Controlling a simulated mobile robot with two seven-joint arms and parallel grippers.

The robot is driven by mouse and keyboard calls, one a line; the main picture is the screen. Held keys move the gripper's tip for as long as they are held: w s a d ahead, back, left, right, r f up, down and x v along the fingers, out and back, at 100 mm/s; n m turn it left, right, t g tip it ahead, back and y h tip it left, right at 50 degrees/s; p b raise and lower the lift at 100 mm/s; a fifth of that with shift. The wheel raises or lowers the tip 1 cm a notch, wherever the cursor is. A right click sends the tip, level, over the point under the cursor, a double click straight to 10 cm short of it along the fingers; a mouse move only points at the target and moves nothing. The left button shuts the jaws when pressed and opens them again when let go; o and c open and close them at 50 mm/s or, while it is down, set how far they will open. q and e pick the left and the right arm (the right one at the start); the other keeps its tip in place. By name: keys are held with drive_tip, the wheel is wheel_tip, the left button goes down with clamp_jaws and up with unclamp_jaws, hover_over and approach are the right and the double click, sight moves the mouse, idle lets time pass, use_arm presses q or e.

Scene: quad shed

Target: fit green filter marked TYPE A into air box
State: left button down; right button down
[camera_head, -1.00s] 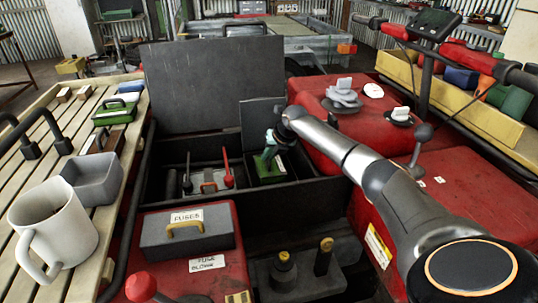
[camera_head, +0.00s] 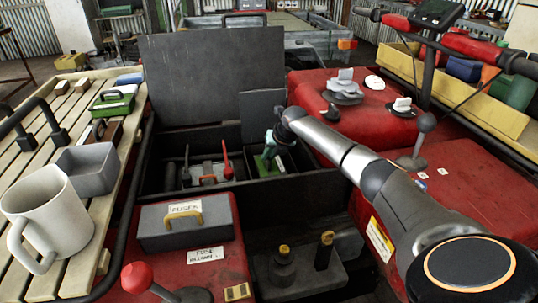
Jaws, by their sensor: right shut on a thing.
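My right gripper (camera_head: 271,149) reaches down into the right compartment of the open black box (camera_head: 330,197) behind the fuse box. It is shut on a green filter (camera_head: 262,168), which sits low between the compartment walls. The gripper hides part of the filter, and I cannot read its marking or tell whether it is fully seated. A small dark lid (camera_head: 262,108) stands raised behind this compartment. Another green block with a handle (camera_head: 113,102) lies on the slatted rack at the left. My left gripper is not in view.
The box's left compartment holds a battery-like unit (camera_head: 207,174) with red clamps. A large dark lid (camera_head: 205,75) stands open behind. A grey fuse box (camera_head: 187,224), a red-knobbed lever (camera_head: 136,278), a mug (camera_head: 48,215) and a grey tray (camera_head: 88,170) are nearby.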

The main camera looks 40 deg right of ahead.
use_arm(q)
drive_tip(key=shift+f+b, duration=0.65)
drive_tip(key=shift+b, duration=0.1)
use_arm(e)
drive_tip(key=shift+f, duration=1.05)
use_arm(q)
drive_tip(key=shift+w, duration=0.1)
use_arm(e)
drive_tip(key=c, duration=0.8)
unclamp_jaws()
drive_tip(key=shift+s+r, duration=0.1)
drive_tip(key=shift+r, duration=0.1)
use_arm(q)
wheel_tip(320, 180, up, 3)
drive_tip(key=p, duration=0.3)
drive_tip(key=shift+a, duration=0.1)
use_arm(e)
drive_tip(key=v, duration=1.2)
drive_tip(key=shift+s, duration=0.1)
